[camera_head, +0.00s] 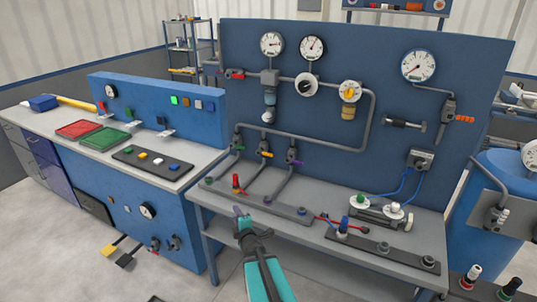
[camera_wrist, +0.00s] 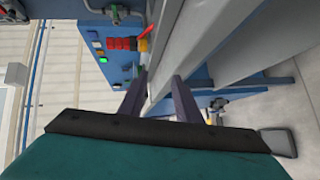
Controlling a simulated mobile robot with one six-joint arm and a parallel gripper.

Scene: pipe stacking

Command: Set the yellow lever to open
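The yellow lever (camera_head: 267,154) sits on the middle one of three small valves low on the blue panel, between a green lever (camera_head: 239,147) and a purple lever (camera_head: 296,163). It lies roughly sideways, across its upright pipe. My gripper (camera_head: 240,213) is in front of the bench's front edge, below and to the left of the yellow lever and well apart from it. In the wrist view my gripper (camera_wrist: 157,88) shows two dark fingers spread apart with nothing held between them. I cannot make out the yellow lever in the wrist view.
Pipes run from the valves to a grey strip (camera_head: 272,206) at the bench front. A blue console (camera_head: 158,105) stands left.

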